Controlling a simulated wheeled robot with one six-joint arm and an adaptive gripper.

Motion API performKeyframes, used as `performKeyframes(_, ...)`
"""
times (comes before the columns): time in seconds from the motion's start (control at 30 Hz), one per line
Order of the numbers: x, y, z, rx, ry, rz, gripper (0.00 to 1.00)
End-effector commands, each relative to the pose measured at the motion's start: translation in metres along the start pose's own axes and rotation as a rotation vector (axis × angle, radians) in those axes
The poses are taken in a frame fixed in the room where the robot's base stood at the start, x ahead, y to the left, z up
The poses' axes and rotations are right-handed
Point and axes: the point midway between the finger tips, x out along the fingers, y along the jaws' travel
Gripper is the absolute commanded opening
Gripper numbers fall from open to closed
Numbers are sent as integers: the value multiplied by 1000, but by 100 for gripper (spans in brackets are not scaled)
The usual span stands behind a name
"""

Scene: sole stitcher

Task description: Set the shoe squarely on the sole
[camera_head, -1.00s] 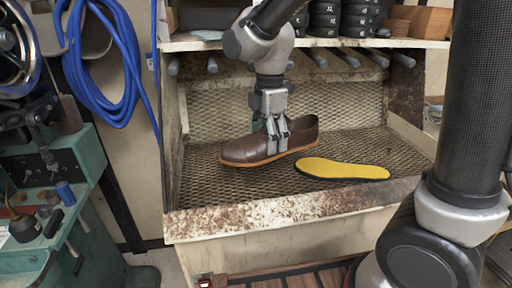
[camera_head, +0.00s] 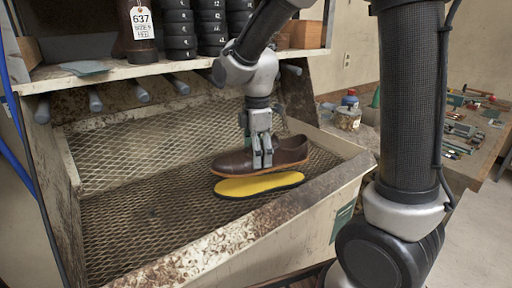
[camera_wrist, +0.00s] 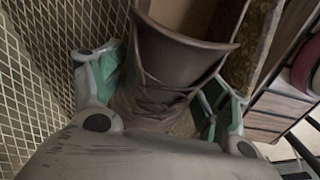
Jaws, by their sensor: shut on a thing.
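The brown leather shoe (camera_head: 233,163) is upright, toe to the left, in the head view. My gripper (camera_head: 262,160) comes down from above and is shut on the shoe's sides. The yellow sole (camera_head: 258,185) with a dark edge lies on the mesh tray just below and in front of the shoe in the picture. Shoe and sole run nearly parallel, and the shoe hides the sole's back edge. I cannot tell whether they touch. In the wrist view the shoe's opening and laces (camera_wrist: 165,75) show between the green-padded fingers; the sole is not visible there.
The mesh tray (camera_head: 130,215) has a raised rusty front rim (camera_head: 200,255) and a right side wall. A shelf (camera_head: 110,75) with black rolls and a tagged dark item overhangs the back, with pegs under it. The tray's left part is clear. A tool bench (camera_head: 475,140) stands right.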

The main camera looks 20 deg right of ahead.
Motion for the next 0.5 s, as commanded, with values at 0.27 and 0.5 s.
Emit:
performKeyframes(0.27,31,0,0,-1,-1,-2,43)
performKeyframes(0.5,51,0,0,-1,-1,-1,43)
